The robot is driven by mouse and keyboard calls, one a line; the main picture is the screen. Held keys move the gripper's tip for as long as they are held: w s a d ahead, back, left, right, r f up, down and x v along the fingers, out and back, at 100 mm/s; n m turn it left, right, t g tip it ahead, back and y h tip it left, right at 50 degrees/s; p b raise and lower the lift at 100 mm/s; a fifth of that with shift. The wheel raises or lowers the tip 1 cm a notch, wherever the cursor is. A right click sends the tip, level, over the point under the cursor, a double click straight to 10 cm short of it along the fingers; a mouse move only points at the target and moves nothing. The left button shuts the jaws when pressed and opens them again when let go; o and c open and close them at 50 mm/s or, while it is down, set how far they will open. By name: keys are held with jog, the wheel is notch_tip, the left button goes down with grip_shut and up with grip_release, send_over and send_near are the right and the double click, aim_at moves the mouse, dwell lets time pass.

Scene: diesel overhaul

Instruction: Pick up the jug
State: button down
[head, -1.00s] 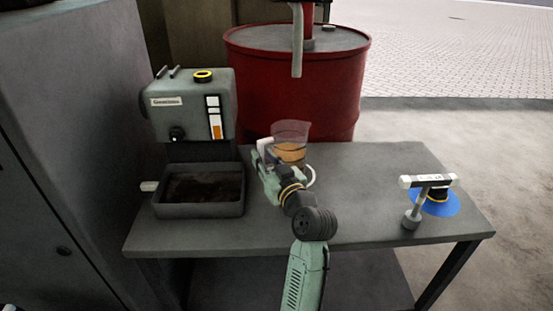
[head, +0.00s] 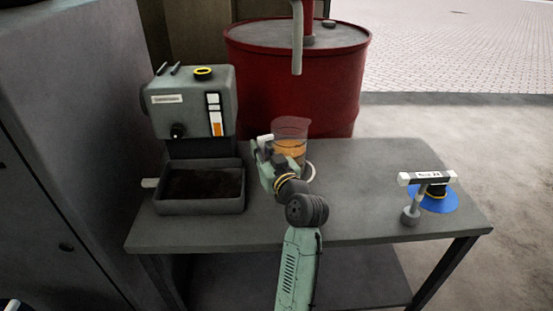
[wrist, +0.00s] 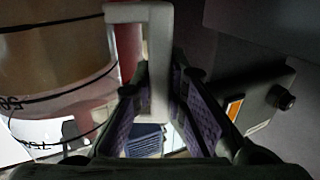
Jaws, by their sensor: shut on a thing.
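The jug (head: 290,149) is clear with amber liquid in the lower part and dark marking lines. It is upright over the back middle of the bench. My gripper (head: 264,145) is at its left side. In the wrist view, the jug (wrist: 55,75) fills the left, and its pale handle (wrist: 159,60) runs between the purple-padded fingers of my gripper (wrist: 160,98). The gripper is shut on the handle. My gripper and wrist hide part of the jug's lower left in the head view, so I cannot tell whether its base touches the bench.
A grey machine (head: 190,105) with a dark-filled tray (head: 200,207) stands at the bench's left. A red drum (head: 300,85) stands behind. The bench's middle right (head: 365,190) is clear.

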aim_at(262, 140)
jog(key=shift+r, duration=0.15)
dwell(0.4)
jog(key=shift+r, duration=0.85)
jog(key=shift+s+r+b, duration=0.15)
jog(key=shift+r+b, duration=0.3)
jog(key=shift+r, duration=0.45)
jog(key=a+p+v, duration=0.1)
jog(key=p+v, duration=0.3)
jog(key=v, duration=0.3)
jog(key=s+a+r+p+v, duration=0.1)
jog(key=p+v, duration=0.4)
jog(key=v, duration=0.3)
jog(key=shift+s+a+r, duration=0.25)
jog(key=shift+a, duration=0.1)
jog(key=shift+f, duration=0.1)
